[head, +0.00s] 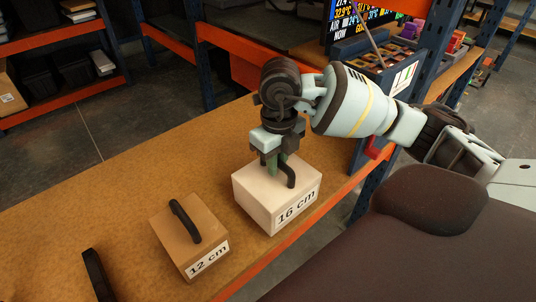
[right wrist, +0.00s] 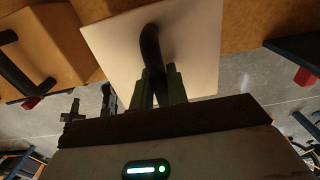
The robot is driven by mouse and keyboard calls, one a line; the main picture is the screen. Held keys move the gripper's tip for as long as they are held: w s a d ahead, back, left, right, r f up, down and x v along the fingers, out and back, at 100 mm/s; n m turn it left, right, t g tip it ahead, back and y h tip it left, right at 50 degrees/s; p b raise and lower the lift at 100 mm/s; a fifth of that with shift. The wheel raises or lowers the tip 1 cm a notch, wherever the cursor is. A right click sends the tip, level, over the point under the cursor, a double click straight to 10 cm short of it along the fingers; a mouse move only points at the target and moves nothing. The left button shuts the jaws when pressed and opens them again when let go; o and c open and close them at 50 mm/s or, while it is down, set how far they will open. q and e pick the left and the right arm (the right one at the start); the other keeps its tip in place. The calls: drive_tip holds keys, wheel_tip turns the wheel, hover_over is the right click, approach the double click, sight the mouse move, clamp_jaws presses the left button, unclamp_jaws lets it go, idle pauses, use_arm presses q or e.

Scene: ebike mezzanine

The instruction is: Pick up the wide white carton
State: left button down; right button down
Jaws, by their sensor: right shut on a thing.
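The wide white carton (head: 270,204), labelled "16 cm", stands on the tan workbench near its front edge, with a dark arched handle (head: 290,176) on top. My right gripper (head: 278,168) comes down from above and is shut on that handle. In the right wrist view the carton's pale top (right wrist: 195,45) fills the upper middle, and the fingers (right wrist: 158,88) close around the dark handle. I cannot tell whether the carton's base is clear of the bench. My left gripper is in neither view.
A brown carton (head: 190,240) labelled "12 cm" with a dark handle stands left of the white one. Another dark handle (head: 97,275) shows at the lower left. Bins and a screen (head: 365,18) stand at the back right. The bench's far left is clear.

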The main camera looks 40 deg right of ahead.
drive_tip(key=s+r, duration=0.1)
drive_tip(key=s, duration=1)
drive_tip(key=shift+s+d+b, duration=0.2)
drive_tip(key=shift+b, duration=0.15)
